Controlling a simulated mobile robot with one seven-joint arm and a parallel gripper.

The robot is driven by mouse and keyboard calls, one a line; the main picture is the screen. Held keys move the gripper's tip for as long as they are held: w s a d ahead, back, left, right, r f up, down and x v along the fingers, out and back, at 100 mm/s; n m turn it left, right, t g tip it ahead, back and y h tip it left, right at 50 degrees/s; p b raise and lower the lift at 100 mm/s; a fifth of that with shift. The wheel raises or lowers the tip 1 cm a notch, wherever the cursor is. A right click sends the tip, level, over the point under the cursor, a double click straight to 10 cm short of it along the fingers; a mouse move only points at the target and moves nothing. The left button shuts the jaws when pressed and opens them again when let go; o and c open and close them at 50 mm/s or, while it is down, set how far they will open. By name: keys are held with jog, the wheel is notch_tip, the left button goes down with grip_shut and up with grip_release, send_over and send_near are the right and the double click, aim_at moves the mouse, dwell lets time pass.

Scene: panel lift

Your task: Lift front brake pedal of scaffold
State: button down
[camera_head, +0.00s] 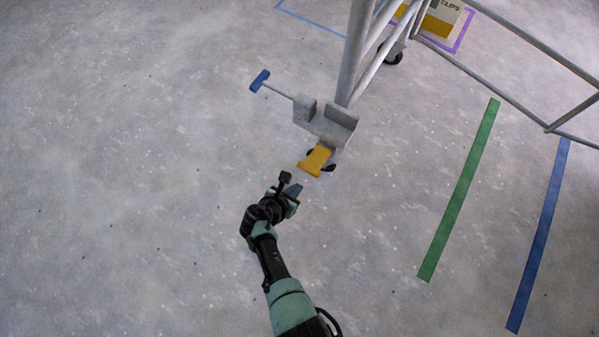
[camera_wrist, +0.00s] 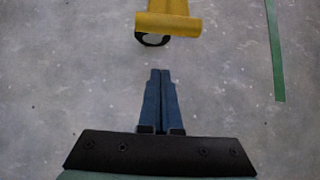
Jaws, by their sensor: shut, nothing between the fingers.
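The yellow brake pedal (camera_head: 317,161) sticks out low from the grey foot of the scaffold (camera_head: 354,60), over a dark caster wheel (camera_head: 329,166). In the wrist view the pedal (camera_wrist: 168,22) is at the top centre, with part of the round wheel (camera_wrist: 152,39) showing below its edge. My gripper (camera_head: 296,187) is just below and left of the pedal in the head view, apart from it. In the wrist view my gripper (camera_wrist: 160,72) has its two blue fingers together, empty, pointing toward the pedal with floor visible between. The pedal's upper end is cut off in the wrist view.
A blue-ended lever (camera_head: 260,80) juts left from the scaffold foot. Green tape (camera_head: 460,190) and blue tape (camera_head: 540,235) lie on the floor at right. A box (camera_head: 441,17) stands behind the scaffold. The floor at left is clear.

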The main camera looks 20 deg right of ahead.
jog(key=p+v, duration=0.4)
jog(key=v, duration=0.4)
jog(key=shift+r+p, duration=0.4)
jog(key=shift+r, duration=0.15)
jog(key=shift+w+d, duration=0.1)
